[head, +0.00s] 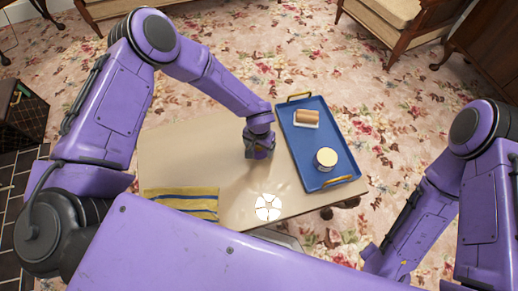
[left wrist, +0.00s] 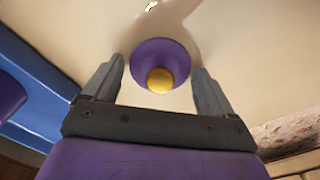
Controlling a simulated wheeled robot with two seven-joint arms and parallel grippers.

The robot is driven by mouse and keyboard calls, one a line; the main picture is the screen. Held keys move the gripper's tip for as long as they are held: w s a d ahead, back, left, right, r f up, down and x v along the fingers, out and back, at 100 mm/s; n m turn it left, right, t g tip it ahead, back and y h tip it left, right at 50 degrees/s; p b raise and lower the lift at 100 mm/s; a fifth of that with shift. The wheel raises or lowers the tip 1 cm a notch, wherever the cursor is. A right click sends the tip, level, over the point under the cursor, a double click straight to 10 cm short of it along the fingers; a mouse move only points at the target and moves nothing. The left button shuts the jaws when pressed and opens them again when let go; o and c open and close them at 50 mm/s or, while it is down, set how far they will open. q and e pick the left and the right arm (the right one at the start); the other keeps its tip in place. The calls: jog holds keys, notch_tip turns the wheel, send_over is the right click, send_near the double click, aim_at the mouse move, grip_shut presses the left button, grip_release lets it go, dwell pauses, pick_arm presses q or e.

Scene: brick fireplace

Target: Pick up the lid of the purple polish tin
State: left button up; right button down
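The purple polish tin's round purple lid (left wrist: 145,52) with a gold knob (left wrist: 160,80) shows in the left wrist view, between the fingertips. My left gripper (left wrist: 157,82) is open, with one finger on each side of the lid. Whether either finger touches it, I cannot tell. The tin's body is hidden below the lid. In the head view my left gripper (head: 259,152) points down at the table, left of the blue tray, and I cannot make out the tin there. My right arm hangs at the lower right, and its fingers are not clear.
The blue tray (head: 309,155) with gold handles holds a brown roll (head: 307,116) and a cream-topped jar (head: 326,158). A yellow and blue striped cloth (head: 181,202) and a white segmented round thing (head: 268,207) are near the table's (head: 190,145) front edge. The table's left part is clear.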

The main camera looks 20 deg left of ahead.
pick_arm(q)
jog(key=c, duration=0.6)
